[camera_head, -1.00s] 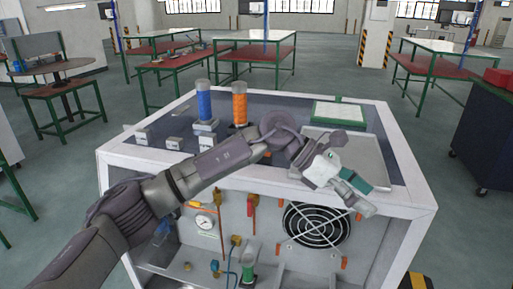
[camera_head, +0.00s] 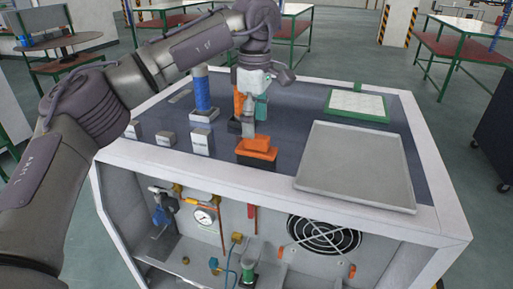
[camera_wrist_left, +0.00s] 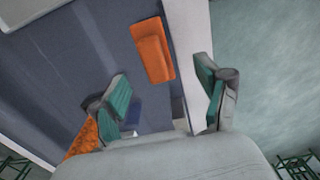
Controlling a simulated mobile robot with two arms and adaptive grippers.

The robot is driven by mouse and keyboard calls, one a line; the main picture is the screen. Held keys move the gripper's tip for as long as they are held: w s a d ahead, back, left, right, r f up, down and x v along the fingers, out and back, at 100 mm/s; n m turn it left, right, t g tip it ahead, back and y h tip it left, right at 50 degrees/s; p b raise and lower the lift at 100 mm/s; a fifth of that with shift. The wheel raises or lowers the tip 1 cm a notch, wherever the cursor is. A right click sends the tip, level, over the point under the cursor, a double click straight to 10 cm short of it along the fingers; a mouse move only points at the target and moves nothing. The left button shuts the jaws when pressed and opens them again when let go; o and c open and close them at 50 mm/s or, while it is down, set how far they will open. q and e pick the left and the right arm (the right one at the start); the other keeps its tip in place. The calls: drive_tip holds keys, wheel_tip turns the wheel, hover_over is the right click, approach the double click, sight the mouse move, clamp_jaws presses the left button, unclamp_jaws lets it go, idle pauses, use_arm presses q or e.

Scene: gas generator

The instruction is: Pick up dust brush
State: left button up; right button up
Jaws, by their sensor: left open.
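An orange block-shaped piece with a dark lower part, which looks like the dust brush (camera_head: 257,148), lies on the dark top of the white-framed generator cabinet near its front edge. In the left wrist view the orange dust brush (camera_wrist_left: 153,50) lies just beyond the fingertips, not between them. My left gripper (camera_head: 254,114) points down, above and slightly behind the brush. In the left wrist view its teal-padded fingers (camera_wrist_left: 165,92) are spread with nothing between them. An orange cylinder is partly hidden behind the gripper. My right gripper is not in view.
A blue cylinder (camera_head: 202,93) stands left of the gripper, with several small white-fronted blocks (camera_head: 166,139) near the front left. An empty grey tray (camera_head: 356,163) lies to the right. A green-framed white panel (camera_head: 356,105) is behind it.

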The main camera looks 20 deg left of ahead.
sight(256, 136)
use_arm(q)
drive_tip(key=shift+w+f, duration=0.2)
drive_tip(key=shift+f, duration=0.45)
drive_tip(key=shift+w+f, duration=0.2)
drive_tip(key=shift+f, duration=0.4)
wheel_tip(256, 136, down, 2)
drive_tip(key=shift+f+p, duration=0.1)
drive_tip(key=shift+p, duration=0.8)
wheel_tip(256, 136, down, 2)
drive_tip(key=shift+f+p, duration=0.15)
drive_tip(key=shift+p, duration=0.25)
drive_tip(key=shift+f, duration=0.5)
drive_tip(key=shift+c, duration=0.3)
drive_tip(key=c, duration=1.2)
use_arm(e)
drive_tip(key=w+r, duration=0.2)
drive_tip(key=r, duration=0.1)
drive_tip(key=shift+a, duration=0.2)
